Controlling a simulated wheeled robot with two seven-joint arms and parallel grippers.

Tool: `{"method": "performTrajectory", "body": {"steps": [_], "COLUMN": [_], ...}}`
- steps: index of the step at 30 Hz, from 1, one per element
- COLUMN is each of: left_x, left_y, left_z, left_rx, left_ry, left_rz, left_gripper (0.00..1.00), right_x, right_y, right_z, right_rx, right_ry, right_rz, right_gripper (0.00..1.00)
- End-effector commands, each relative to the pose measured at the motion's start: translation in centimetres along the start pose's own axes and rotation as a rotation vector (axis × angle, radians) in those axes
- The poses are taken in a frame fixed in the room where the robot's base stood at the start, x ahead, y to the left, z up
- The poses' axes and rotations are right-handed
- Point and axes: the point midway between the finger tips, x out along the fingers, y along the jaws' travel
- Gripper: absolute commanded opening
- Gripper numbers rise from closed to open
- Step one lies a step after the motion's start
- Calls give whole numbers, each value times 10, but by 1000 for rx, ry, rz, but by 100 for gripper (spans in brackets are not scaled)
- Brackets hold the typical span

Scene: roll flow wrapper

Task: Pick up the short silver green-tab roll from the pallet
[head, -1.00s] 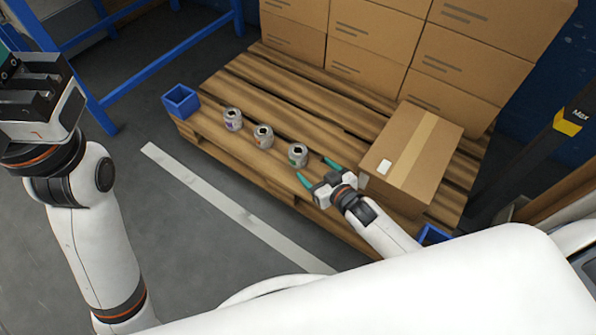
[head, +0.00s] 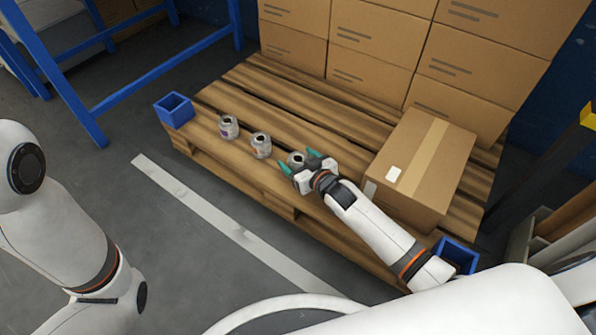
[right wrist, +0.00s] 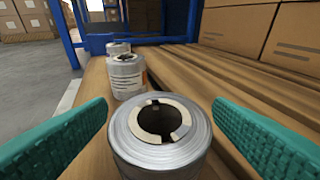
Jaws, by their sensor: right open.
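Three short silver rolls stand upright in a row on the wooden pallet (head: 331,115). The roll at the right end of the row (head: 296,158) is at my right gripper (head: 301,161); the green-tab roll was seen there. In the right wrist view this nearest roll (right wrist: 186,150) stands between my two green fingers (right wrist: 158,135), with gaps on both sides. The gripper is open. The middle roll (head: 260,146) has an orange mark and the left roll (head: 228,127) a purple mark. My left gripper is out of view.
A closed carton (head: 420,165) stands on the pallet right of my right arm. Stacked cartons (head: 370,45) fill the pallet's back. Blue bins stand at the left corner (head: 174,110) and the front right (head: 457,254). A blue frame (head: 85,110) is at left.

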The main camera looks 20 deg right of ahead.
Motion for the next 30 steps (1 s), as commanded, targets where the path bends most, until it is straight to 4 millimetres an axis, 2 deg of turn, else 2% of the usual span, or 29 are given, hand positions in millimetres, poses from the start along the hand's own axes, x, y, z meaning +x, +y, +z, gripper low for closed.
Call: {"method": "performTrajectory", "body": {"steps": [1, 3, 13, 23, 30], "left_x": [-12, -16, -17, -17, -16], "left_y": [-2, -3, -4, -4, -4], "left_z": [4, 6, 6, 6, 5], "left_rx": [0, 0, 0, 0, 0], "left_ry": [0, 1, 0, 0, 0], "left_rz": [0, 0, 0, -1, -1], "left_gripper": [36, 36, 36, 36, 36], "right_x": [10, 17, 22, 21, 21], "right_y": [0, 0, 0, 0, 0], "right_z": [-5, -4, 0, 0, 2], "right_rx": [-1, 0, 1, 1, 1], "right_ry": [-3, -2, 1, 0, -1], "right_rz": [0, 0, 1, 1, 1], "right_gripper": [76, 76, 76, 24, 24]}}
